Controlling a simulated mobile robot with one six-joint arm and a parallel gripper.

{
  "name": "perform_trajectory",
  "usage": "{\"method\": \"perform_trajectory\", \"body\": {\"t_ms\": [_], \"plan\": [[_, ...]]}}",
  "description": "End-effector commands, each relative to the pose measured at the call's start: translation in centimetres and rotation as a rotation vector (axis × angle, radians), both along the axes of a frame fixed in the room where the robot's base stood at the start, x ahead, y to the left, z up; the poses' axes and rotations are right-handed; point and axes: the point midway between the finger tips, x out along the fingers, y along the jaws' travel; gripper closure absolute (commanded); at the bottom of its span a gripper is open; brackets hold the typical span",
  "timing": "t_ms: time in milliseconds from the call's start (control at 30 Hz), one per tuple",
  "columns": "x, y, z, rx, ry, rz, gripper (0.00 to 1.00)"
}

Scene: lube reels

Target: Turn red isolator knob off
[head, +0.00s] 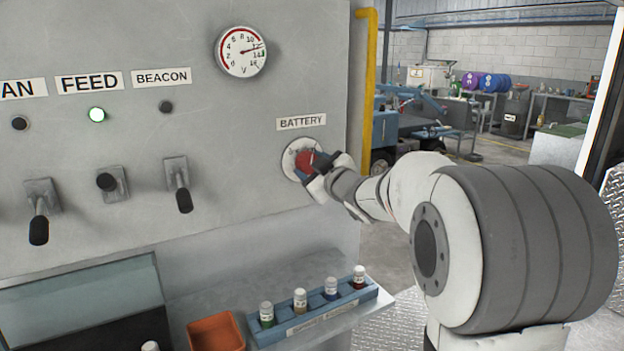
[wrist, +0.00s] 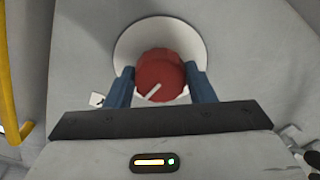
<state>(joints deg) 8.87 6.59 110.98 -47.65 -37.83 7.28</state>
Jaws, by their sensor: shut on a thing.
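The red isolator knob (head: 307,159) sits on a round pale plate on the grey panel, under a label reading BATTERY (head: 301,122). In the wrist view the knob (wrist: 160,76) shows a white pointer line slanting from lower left to upper right. My gripper (head: 309,168) is at the knob, its two blue fingers on either side of it. In the wrist view my gripper (wrist: 161,86) is shut on the knob. Part of the knob and plate is hidden behind the fingers in the head view.
A round gauge (head: 240,51) is above the knob. Lever switches (head: 178,184) are to the left, with a lit FEED lamp (head: 97,114). Below are a blue rack of small bottles (head: 315,313) and an orange bin (head: 215,333). A yellow pipe (head: 368,90) runs right of the panel.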

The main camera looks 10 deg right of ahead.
Motion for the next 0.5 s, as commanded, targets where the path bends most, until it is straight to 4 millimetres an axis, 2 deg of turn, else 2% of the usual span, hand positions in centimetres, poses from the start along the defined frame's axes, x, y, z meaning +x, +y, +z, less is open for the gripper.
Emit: {"method": "perform_trajectory", "body": {"t_ms": [33, 500], "plan": [[-0.02, -0.01, -0.5, -0.044, -0.015, -0.001, 0.74], [0.01, -0.17, -0.34, -0.468, -0.152, -0.003, 0.74]]}}
